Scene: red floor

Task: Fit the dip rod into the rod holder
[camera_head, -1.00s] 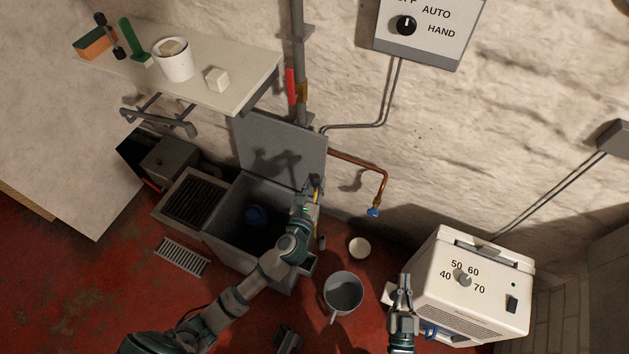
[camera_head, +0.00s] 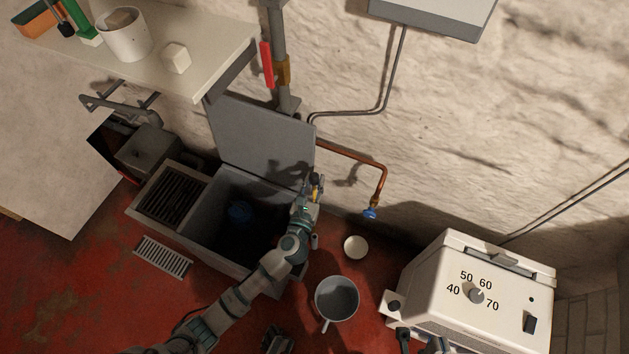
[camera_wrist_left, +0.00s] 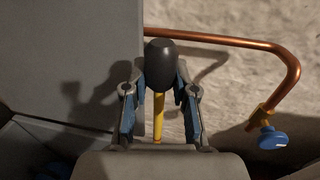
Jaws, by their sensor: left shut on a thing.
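The dip rod has a black rounded knob (camera_wrist_left: 161,66) and a yellow shaft (camera_wrist_left: 159,115) in the left wrist view. My left gripper (camera_wrist_left: 160,100) is shut on it just below the knob. In the head view this gripper (camera_head: 314,190) is over the right rim of the open grey tank (camera_head: 190,237); the rod's lower end is hidden. A small grey tube (camera_head: 315,242) sits by the tank's right side; I cannot tell whether it is the rod holder. My right gripper seems to be at the bottom edge, mostly cut off.
The tank's raised lid (camera_head: 260,135) stands behind my left gripper. A copper pipe (camera_head: 350,158) with a blue tap (camera_head: 370,213) runs along the wall. A grey bucket (camera_head: 337,298) and small pale bowl (camera_head: 355,247) are on the floor. A white heater box (camera_head: 478,270) stands at right.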

